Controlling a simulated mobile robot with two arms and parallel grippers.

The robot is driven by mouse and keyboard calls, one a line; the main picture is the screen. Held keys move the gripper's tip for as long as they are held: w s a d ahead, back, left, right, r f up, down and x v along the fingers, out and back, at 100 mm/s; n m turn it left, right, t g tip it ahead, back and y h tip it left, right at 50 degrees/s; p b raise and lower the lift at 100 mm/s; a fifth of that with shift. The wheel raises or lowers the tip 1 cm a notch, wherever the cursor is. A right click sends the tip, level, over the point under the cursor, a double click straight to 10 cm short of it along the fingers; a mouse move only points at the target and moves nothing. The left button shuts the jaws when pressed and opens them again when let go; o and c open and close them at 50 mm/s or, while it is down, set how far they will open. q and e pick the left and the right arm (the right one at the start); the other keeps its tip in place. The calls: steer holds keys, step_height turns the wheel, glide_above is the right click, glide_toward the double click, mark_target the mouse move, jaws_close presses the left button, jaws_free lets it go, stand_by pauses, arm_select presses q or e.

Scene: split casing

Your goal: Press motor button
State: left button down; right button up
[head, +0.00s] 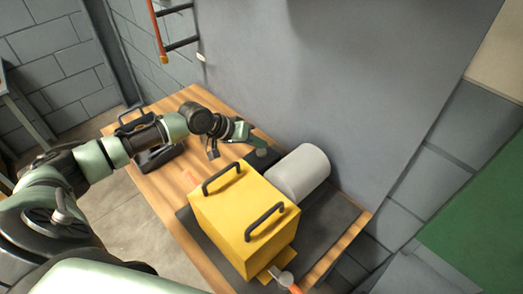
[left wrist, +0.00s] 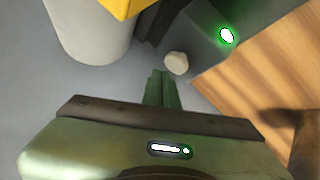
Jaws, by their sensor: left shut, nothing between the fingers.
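The yellow casing (head: 245,215) with two black handles stands on a dark mat on the wooden table. The pale grey motor cylinder (head: 300,170) lies behind it; it also shows in the left wrist view (left wrist: 90,30). A dark box (head: 262,158) sits beside the cylinder. In the left wrist view the box carries a glowing green button or lamp (left wrist: 227,35) and a pale round knob (left wrist: 176,63). My left gripper (head: 247,133) is shut and empty near the box. Its fingertips (left wrist: 163,77) appear just below the knob; contact cannot be told. My right gripper is out of view.
A black case or tool with a handle (head: 160,158) lies on the table's left part. A grey wall (head: 350,90) rises close behind the table (head: 190,215).

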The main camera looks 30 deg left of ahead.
arm_select(q)
steer(key=shift+f, duration=0.2)
stand_by(0.5)
steer(key=shift+f, duration=0.25)
steer(key=shift+f, duration=0.3)
stand_by(0.5)
steer(key=shift+r+p, duration=0.7)
steer(key=shift+r, duration=0.05)
